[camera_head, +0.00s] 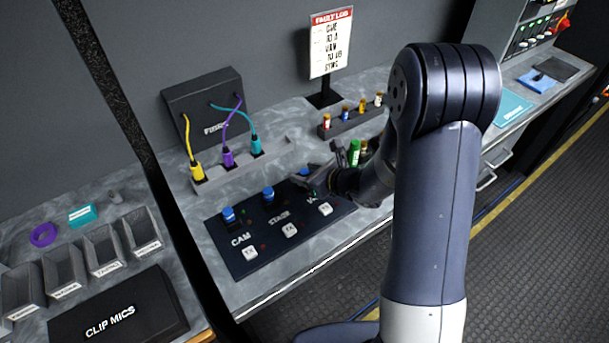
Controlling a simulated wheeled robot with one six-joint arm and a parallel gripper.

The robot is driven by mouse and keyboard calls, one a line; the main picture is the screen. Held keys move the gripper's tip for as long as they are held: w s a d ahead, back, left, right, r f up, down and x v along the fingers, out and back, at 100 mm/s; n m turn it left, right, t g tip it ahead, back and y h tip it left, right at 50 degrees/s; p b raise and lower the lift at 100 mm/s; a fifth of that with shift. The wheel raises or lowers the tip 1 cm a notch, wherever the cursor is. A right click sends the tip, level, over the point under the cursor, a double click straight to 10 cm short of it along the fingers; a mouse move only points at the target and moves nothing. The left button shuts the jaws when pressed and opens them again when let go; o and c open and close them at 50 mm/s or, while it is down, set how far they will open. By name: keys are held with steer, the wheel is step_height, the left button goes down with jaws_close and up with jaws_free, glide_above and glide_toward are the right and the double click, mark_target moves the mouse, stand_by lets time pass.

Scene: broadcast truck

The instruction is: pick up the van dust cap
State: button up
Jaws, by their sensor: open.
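A dark panel (246,266) lies on the counter, with the labels CAM and STAGE and a third label mostly hidden by my gripper. Blue caps sit at the CAM label (229,215) and the STAGE label (268,194). A third blue cap (304,172), at the hidden label and likely the van dust cap, shows only in part behind my gripper. My gripper (311,184) is open, low over the panel's right end and close to this cap. I cannot tell whether they touch. White buttons sit along the panel's front.
A black box (205,95) with yellow, purple and teal cables stands behind a grey connector strip. A rack (352,119) of small coloured pieces and a fault log sign (330,45) stand behind my arm. A green cylinder (354,152) is near my gripper. Grey bins stand at left.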

steer(key=shift+w+a+f, duration=0.3)
steer(key=shift+w+a, duration=0.1)
steer(key=shift+c, duration=0.2)
steer(key=c, duration=1)
